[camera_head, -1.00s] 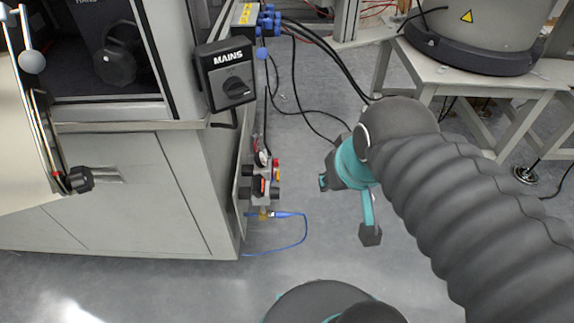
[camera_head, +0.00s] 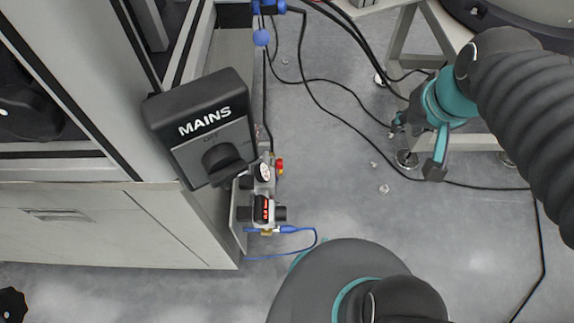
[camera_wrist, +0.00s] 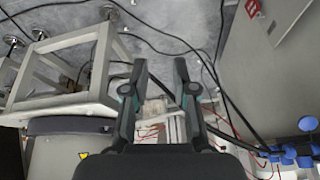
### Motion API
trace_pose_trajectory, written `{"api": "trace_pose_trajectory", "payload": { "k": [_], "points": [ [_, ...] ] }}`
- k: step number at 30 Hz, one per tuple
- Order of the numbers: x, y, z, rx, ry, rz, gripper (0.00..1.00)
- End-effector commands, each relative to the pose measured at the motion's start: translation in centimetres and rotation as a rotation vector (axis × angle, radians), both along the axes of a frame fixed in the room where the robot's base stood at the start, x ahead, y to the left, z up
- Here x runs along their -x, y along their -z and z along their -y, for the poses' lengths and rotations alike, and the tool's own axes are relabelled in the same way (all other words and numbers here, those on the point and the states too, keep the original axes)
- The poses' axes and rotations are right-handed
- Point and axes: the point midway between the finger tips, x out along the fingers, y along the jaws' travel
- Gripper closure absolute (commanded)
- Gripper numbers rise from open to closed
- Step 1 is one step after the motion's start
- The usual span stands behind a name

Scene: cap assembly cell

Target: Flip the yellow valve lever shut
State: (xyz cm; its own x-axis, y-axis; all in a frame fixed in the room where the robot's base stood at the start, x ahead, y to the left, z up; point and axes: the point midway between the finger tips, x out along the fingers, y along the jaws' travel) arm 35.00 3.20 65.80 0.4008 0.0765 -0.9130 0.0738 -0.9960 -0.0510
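No yellow valve lever shows clearly in either view. A small air-service unit (camera_head: 263,209) with a gauge and a red display is on the side of the cabinet in the head view. A small red and yellow part (camera_head: 280,167) sits at its upper right; I cannot tell whether it is the lever. A brass-coloured fitting (camera_head: 267,233) is at its bottom, beside a blue hose. My gripper (camera_head: 416,146) is to the right of the unit, well apart from it. Its fingers are spread and empty, as the wrist view also shows (camera_wrist: 160,75).
A black MAINS switch box (camera_head: 207,135) juts from the cabinet (camera_head: 90,225) above the unit. Blue connectors (camera_head: 268,8) and black cables (camera_head: 312,100) run behind. A table frame (camera_head: 403,50) stands at upper right. Open grey floor lies between unit and gripper.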

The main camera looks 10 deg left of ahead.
Motion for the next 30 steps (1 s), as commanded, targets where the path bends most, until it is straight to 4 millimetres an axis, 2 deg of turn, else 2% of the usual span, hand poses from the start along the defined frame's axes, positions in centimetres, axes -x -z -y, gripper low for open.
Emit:
{"api": "trace_pose_trajectory", "payload": {
  "k": [1,6,11,15,20,24,30],
  "points": [
    [-1.4,1.3,-0.9,-0.009,-0.016,-0.027,0.73],
    [-5.6,4.5,-3.9,-0.039,-0.059,-0.091,0.73],
    [-9.2,8.4,-7.3,-0.061,-0.097,-0.151,0.73],
    [-11.8,12.5,-10.5,-0.076,-0.126,-0.204,0.73],
    [-14.2,18.0,-14.3,-0.087,-0.154,-0.266,0.73],
    [-15.6,23.5,-17.6,-0.089,-0.177,-0.319,0.73],
    [-16.4,31.3,-21.8,-0.086,-0.199,-0.386,0.73]
  ]
}}
